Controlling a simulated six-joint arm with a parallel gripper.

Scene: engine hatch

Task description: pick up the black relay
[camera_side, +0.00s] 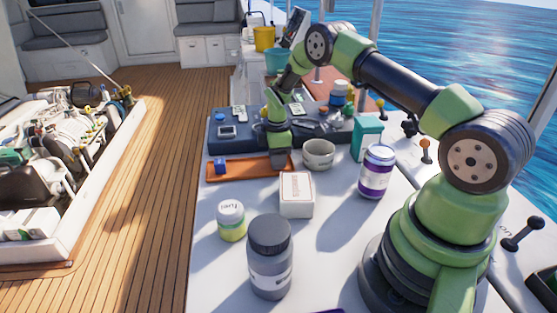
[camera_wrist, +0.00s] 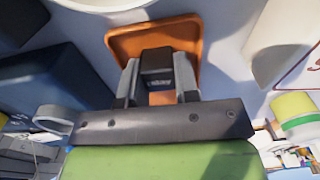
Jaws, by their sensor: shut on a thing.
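The black relay (camera_wrist: 157,66) is a small dark block with pale lettering on one face. It sits between the two grey fingers of my gripper (camera_wrist: 157,80) in the wrist view, and the fingers are shut on it. The orange tray (camera_wrist: 122,42) lies behind it there. In the side view my gripper (camera_side: 279,158) points down at the right end of the orange tray (camera_side: 243,173). The relay is too small and dark there to make out clearly. I cannot tell whether it touches the tray.
A small blue block (camera_side: 221,166) is at the tray's left end. A dark blue organizer (camera_side: 228,144) lies behind. Several bottles stand on the white table.

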